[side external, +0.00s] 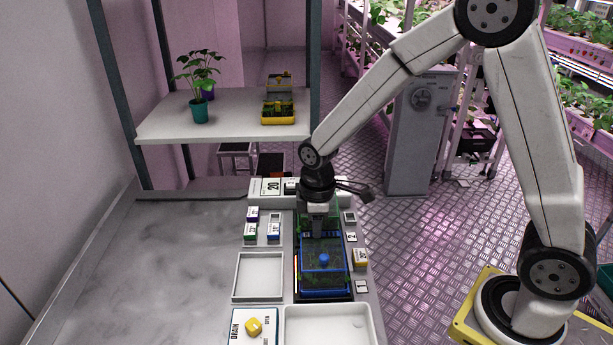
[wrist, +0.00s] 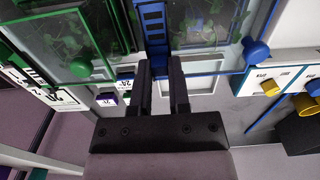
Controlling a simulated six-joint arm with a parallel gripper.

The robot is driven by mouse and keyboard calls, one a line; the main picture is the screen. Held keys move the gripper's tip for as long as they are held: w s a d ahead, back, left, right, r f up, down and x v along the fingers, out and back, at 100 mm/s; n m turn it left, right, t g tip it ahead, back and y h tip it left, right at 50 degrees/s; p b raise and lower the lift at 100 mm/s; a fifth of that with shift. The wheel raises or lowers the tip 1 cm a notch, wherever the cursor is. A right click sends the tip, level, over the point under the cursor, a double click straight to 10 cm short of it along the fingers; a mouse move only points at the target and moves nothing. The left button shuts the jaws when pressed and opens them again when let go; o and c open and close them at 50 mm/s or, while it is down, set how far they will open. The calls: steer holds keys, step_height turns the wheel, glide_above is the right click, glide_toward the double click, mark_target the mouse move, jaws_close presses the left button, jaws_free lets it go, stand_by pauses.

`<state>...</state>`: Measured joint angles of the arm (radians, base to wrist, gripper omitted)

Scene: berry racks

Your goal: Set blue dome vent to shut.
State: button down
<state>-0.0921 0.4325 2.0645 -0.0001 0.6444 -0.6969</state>
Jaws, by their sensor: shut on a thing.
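The blue dome (side external: 322,275) is a clear box with a blue rim and a round blue knob, with plants inside. In the wrist view, the blue dome (wrist: 215,68) fills the upper right. Its vent (wrist: 153,20) is a blue slotted strip along its edge. My gripper (wrist: 160,64) is over the near end of this strip, its two fingers closed on the blue vent piece between them. In the side view, my gripper (side external: 318,228) points down at the far end of the blue dome. The vent's exact setting is hidden by the fingers.
Small coloured label blocks (side external: 274,229) lie to the left. An empty white tray (side external: 259,297) and a yellow drain knob (side external: 254,326) are nearer. The grey table at left is clear.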

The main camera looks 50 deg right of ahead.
mark_target(333, 234)
steer(key=shift+s+d, duration=1.3)
steer(key=shift+d, duration=0.05)
steer(key=c, duration=0.6)
jaws_free()
steer(key=shift+o, duration=0.2)
steer(key=shift+r, duration=0.1)
step_height(333, 234, up, 8)
steer(key=shift+f, duration=0.2)
